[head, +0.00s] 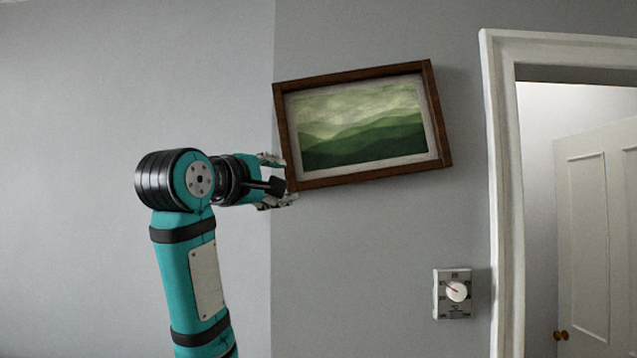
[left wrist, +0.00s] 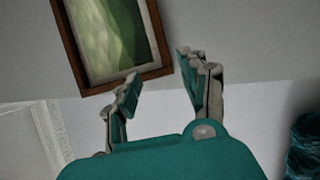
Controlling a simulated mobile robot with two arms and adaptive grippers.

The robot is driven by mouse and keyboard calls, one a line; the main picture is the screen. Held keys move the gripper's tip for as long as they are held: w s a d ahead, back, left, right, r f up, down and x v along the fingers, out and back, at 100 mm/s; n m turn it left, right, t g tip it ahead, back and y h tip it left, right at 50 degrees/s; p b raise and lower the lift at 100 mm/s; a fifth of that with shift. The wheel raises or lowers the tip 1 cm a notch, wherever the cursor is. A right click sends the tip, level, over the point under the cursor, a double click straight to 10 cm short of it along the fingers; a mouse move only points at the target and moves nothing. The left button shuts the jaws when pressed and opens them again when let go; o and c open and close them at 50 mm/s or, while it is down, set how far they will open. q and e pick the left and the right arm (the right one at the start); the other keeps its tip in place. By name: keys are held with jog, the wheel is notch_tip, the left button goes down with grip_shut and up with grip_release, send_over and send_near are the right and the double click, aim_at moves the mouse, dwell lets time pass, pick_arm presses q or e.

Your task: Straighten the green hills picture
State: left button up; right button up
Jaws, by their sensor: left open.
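The green hills picture (head: 362,124) hangs on the grey wall in a brown wooden frame with a pale mat. It is tilted, its right end higher than its left. My left gripper (head: 281,180) is open at the lower left corner of the frame. In the left wrist view, the frame's corner (left wrist: 160,74) shows beyond the gap between the open fingers of my left gripper (left wrist: 158,66). I cannot tell whether a finger touches the frame. My right gripper is in neither view.
A white thermostat-like dial box (head: 453,293) is on the wall below and right of the picture. A white door frame (head: 505,200) and a white panelled door (head: 598,230) stand at the right. The wall left of the picture is bare.

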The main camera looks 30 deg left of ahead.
aim_at(322, 183)
pick_arm(q)
jog(key=w+p, duration=0.2)
jog(key=w, duration=0.3)
jog(key=w+a+p, duration=0.1)
jog(key=w+p, duration=0.2)
jog(key=w, duration=0.2)
jog(key=w+a+r+p, duration=0.1)
jog(key=w+p, duration=0.2)
jog(key=w, duration=0.3)
jog(key=shift+a, duration=0.25)
jog(key=shift+w+a+f+p, duration=0.1)
jog(key=shift+w+a+p, duration=0.05)
jog(key=shift+w+p, duration=0.45)
jog(key=shift+c, duration=0.2)
grip_shut()
